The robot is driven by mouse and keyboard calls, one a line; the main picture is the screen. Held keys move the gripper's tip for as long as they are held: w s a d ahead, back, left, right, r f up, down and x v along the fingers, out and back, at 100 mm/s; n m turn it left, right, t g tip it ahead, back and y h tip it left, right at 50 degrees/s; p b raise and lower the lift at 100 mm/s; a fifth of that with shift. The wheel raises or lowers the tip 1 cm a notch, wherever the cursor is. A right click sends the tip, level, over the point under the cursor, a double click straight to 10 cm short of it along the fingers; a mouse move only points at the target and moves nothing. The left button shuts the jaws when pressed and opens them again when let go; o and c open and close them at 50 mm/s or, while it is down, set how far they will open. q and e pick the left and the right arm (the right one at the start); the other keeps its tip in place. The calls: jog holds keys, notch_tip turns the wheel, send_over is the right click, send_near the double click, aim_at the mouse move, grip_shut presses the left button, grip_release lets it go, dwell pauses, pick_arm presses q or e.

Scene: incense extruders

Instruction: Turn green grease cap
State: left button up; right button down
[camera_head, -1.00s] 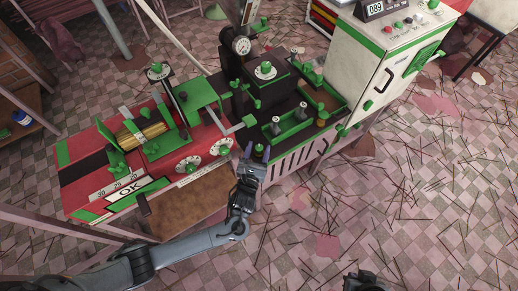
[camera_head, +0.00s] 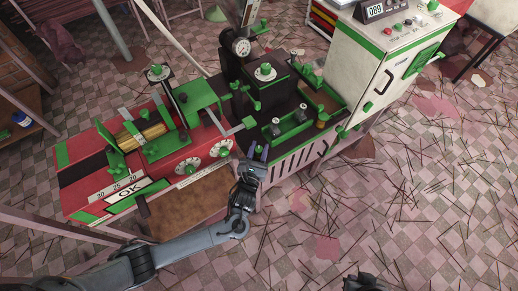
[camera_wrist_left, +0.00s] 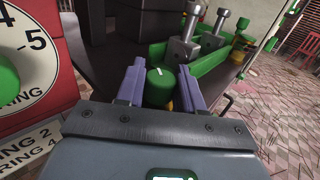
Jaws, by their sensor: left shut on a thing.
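The green grease cap (camera_wrist_left: 160,86) sits between the two purple-grey fingers of my left gripper (camera_wrist_left: 160,88) in the left wrist view. It is a short green cylinder with a small white mark on its top, and a yellowish part shows below it. My left gripper is shut on the cap from both sides. In the head view, my left gripper (camera_head: 257,153) is at the front edge of the machine, with the cap (camera_head: 258,148) small between its tips. My right gripper (camera_head: 366,282) shows only in part at the bottom edge; its fingers cannot be made out.
A red machine with white dials (camera_head: 219,149) stands left of my left gripper. A green tray (camera_head: 285,131) with metal posts is just behind the cap. A white cabinet (camera_head: 385,55) stands at the back right. The tiled floor at right is strewn with thin sticks.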

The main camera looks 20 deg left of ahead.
pick_arm(q)
jog(key=shift+r+m+h+p, duration=0.25)
jog(key=shift+m+h+p, duration=0.45)
jog(key=shift+h+p, duration=0.35)
jog(key=shift+m+h+p, duration=0.6)
jog(key=shift+m+h, duration=0.1)
jog(key=shift+h, duration=0.25)
jog(key=m+h, duration=0.1)
jog(key=h, duration=0.2)
jog(key=shift+f+m+p, duration=0.1)
jog(key=shift+m+p, duration=0.25)
jog(key=shift+m, duration=0.05)
jog(key=shift+f+m+g+h, duration=0.1)
jog(key=shift+m+g+h, duration=0.55)
jog(key=shift+h, duration=0.45)
jog(key=shift+m+h, duration=0.25)
jog(key=shift+h, duration=0.05)
jog(key=o, duration=1)
jog(key=shift+c, duration=0.2)
